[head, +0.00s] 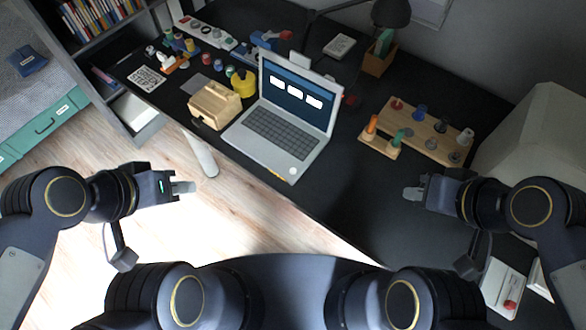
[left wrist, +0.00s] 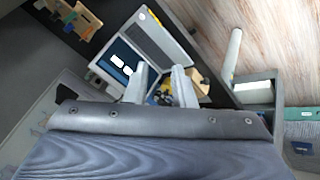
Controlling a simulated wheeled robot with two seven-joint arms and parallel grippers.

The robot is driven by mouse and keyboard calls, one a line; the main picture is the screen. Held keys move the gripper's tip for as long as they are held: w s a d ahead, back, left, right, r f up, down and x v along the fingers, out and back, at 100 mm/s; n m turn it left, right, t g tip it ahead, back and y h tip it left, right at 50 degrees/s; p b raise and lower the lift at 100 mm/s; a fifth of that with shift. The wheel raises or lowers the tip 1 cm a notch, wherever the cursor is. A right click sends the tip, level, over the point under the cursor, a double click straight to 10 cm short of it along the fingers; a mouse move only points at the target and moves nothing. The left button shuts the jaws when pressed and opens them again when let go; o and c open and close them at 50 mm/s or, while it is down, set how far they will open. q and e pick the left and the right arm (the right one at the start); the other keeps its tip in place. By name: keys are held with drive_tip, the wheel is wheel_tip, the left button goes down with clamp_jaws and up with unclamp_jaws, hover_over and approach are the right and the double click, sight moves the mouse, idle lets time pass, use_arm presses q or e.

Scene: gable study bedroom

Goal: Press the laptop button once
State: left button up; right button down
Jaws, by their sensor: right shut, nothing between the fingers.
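The open laptop (head: 262,150) stands on the black desk, its screen lit with white panels. A small round white button (head: 292,170) shows at the right front corner of its keyboard deck. The laptop also shows in the left wrist view (left wrist: 163,40), beyond the fingertips. My left gripper (head: 190,187) is open and empty, over the floor in front of the desk, left of and apart from the laptop. Its two fingers show apart in the left wrist view (left wrist: 160,82). My right gripper (head: 408,193) is shut and empty, over the desk right of the laptop.
A wooden box (head: 213,105) and a yellow container (head: 243,83) stand left of the laptop. A wooden peg board (head: 430,132) lies to its right. A lamp (head: 390,14) stands behind. The desk's front middle is clear.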

use_arm(q)
clamp_jaws()
idle(1.0)
